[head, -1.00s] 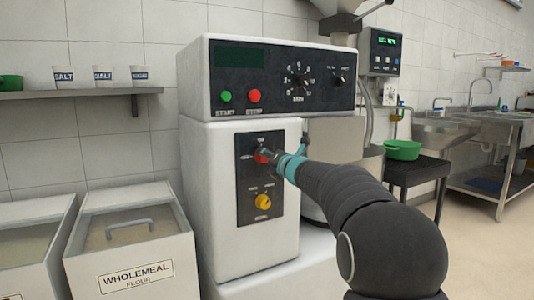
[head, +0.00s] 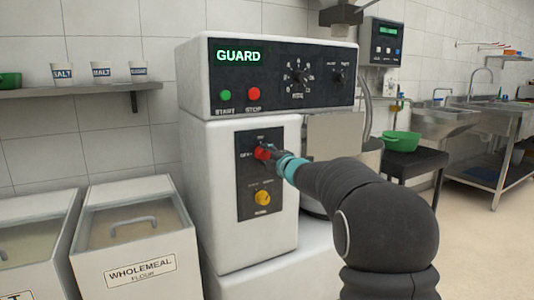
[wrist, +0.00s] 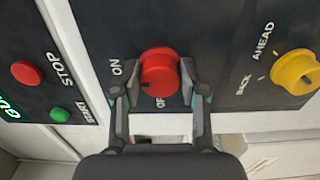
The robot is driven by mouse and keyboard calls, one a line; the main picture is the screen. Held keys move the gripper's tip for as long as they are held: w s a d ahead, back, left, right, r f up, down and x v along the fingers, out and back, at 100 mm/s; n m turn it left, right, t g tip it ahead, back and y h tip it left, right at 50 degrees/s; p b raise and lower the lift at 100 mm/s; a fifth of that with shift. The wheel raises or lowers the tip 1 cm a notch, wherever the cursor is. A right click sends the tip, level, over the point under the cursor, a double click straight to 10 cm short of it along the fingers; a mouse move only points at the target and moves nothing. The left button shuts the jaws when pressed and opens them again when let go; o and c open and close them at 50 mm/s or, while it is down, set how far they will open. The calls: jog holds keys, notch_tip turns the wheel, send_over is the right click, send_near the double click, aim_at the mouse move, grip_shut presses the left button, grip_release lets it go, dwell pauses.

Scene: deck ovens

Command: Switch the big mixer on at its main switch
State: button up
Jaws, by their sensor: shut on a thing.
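The big mixer (head: 240,205) is a white cabinet with a dark control panel on top. Its display (head: 239,56) is lit and reads GUARD in green. The red main switch (head: 261,153) is a round knob on the lower dark plate, and it shows larger in the wrist view (wrist: 158,70) between the ON and OFF labels. My gripper (wrist: 156,82) is shut on this knob, one finger on each side. The fingers partly cover the labels, and I cannot tell exactly where the knob points.
A yellow knob (head: 263,198) marked BACK and AHEAD sits just below the red switch. Green START (head: 225,95) and red STOP (head: 253,94) buttons are above. Flour bins (head: 135,240) stand at left. A green bowl (head: 401,141) sits on a dark stand at right.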

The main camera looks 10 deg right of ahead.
dwell(0.4)
jog(key=o, duration=1.1)
jog(key=shift+s, duration=0.1)
jog(key=v, duration=1.1)
jog(key=shift+s+d, duration=0.15)
jog(key=shift+s, duration=0.2)
jog(key=shift+m, duration=0.4)
